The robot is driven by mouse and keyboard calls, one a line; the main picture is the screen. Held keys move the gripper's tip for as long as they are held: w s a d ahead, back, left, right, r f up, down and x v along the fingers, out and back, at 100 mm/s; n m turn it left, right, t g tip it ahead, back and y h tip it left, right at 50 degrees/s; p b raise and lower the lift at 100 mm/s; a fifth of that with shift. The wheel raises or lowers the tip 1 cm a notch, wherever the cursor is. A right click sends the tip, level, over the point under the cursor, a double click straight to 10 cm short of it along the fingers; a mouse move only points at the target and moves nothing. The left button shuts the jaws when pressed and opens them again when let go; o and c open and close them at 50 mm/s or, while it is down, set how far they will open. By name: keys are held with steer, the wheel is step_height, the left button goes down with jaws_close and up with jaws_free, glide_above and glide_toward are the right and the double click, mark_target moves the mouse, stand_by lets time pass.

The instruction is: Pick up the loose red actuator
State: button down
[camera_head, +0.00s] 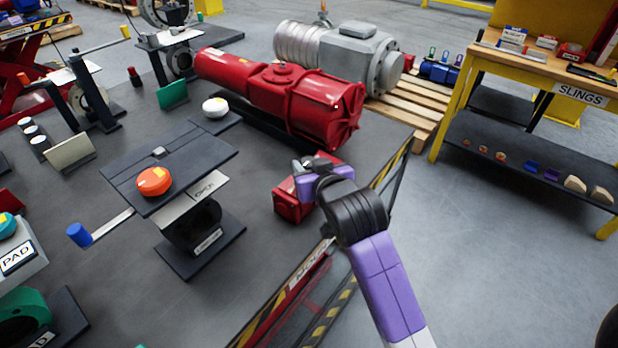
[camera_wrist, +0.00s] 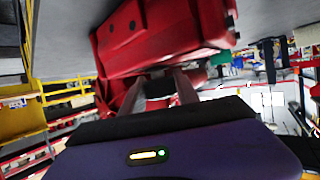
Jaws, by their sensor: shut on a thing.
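The loose red actuator (camera_head: 293,203) is a small boxy red body near the front right edge of the dark platform. My gripper (camera_head: 314,172) comes in from the lower right and is shut on it, hiding part of its top and right side. In the wrist view the red actuator (camera_wrist: 165,35) fills the upper middle, and the fingers of my gripper (camera_wrist: 166,84) meet its near side. I cannot tell whether it touches the surface below.
A large red cylinder unit (camera_head: 280,90) lies behind my gripper. A valve stand with an orange knob (camera_head: 154,181) is to the left. The striped platform edge (camera_head: 330,270) runs below. A pallet (camera_head: 415,105) and yellow bench (camera_head: 540,70) stand right, with bare floor before them.

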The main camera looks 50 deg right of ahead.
steer(key=shift+r, duration=0.45)
steer(key=shift+w+r, duration=0.1)
steer(key=shift+r, duration=0.5)
steer(key=shift+s+a+f, duration=0.1)
steer(key=shift+s+a, duration=0.1)
steer(key=shift+s, duration=0.1)
steer(key=s+a+p, duration=0.5)
steer(key=s+a, duration=0.4)
steer(key=s, duration=0.5)
steer(key=shift+s, duration=0.35)
